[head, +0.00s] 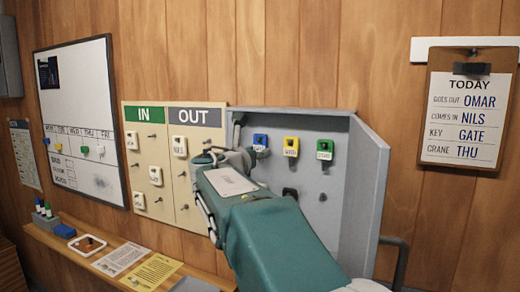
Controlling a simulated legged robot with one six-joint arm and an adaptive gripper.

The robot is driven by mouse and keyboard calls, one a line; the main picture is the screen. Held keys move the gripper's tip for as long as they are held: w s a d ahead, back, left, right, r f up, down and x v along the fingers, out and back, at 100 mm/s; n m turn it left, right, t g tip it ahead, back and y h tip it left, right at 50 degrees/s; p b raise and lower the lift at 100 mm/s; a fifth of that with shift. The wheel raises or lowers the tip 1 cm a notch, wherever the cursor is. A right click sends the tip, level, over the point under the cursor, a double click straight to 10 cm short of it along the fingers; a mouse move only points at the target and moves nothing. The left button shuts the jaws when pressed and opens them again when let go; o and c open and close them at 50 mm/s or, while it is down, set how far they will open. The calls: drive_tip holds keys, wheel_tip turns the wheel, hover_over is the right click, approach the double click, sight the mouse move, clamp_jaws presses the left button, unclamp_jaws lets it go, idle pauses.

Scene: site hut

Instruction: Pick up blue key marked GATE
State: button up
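A blue key tag (260,140) hangs on the back of the open grey key cabinet (342,200), at the left of a row of coloured key tags. Its white lower part is partly covered by my gripper, and I cannot read its marking. My gripper (243,154) is in front of the cabinet's left part, close to the blue key tag in the picture. I cannot tell whether it touches the key. My own arm hides the fingertips' gap and much of the cabinet's lower left.
A yellow key tag (291,146) and a green key tag (325,149) hang to the right of the blue one. An IN/OUT board (160,205) is left of the cabinet. A clipboard (470,115) reads KEY GATE. A ledge (75,249) holds papers and a tray.

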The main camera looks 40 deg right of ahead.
drive_tip(key=shift+r, duration=0.3)
idle(0.7)
drive_tip(key=shift+a, duration=0.1)
drive_tip(key=v, duration=0.7)
idle(1.1)
